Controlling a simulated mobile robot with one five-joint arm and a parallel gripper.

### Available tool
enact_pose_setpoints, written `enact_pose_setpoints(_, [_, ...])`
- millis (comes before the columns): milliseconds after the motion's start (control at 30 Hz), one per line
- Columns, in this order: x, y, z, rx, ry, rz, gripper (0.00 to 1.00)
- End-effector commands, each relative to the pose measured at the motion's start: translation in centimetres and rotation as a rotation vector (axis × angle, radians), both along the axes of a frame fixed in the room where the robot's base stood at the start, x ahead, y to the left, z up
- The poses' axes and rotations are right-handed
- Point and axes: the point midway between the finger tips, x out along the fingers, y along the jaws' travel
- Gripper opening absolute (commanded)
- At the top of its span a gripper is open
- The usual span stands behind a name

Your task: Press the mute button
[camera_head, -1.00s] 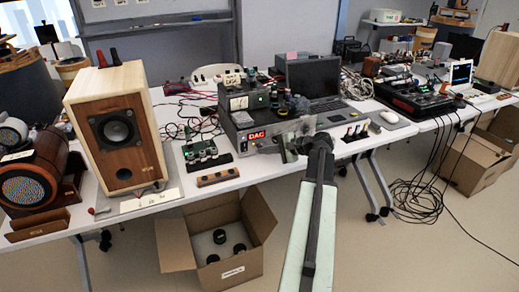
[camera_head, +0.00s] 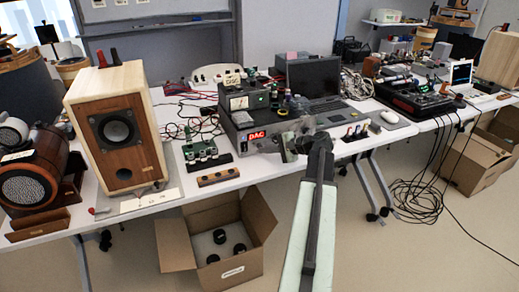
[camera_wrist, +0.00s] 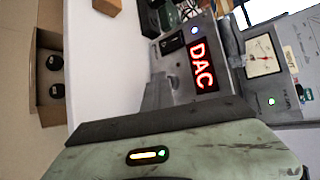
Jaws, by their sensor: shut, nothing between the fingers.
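A grey device with a red lit "DAC" sign (camera_head: 257,136) stands on the white table; the sign also shows, turned on its side, in the wrist view (camera_wrist: 202,66). Beside the sign in the wrist view is a small bluish-white lit round spot (camera_wrist: 194,30). I cannot read a mute label on any button. My gripper (camera_head: 289,147) is in front of the right part of the device's face and hides some of it. It is shut and empty. I cannot tell whether it touches the device.
A meter box (camera_head: 238,102) sits on the device, and a laptop (camera_head: 315,80) stands behind. A green circuit board (camera_head: 203,149) and a wooden strip (camera_head: 218,176) lie to the left. A wooden speaker (camera_head: 118,130) stands further left. An open carton (camera_head: 262,222) is below.

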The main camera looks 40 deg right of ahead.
Motion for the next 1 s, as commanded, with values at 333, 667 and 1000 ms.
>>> enact_pose_setpoints(333, [-0.4, 0.2, 0.0, 0.0, 0.0, 0.0, 0.0])
enact_pose_setpoints(667, [-3.4, 1.5, 0.0, 0.0, 0.0, -0.001, 0.0])
enact_pose_setpoints(1000, [-6.0, 2.5, 0.0, 0.0, 0.0, 0.0, 0.0])
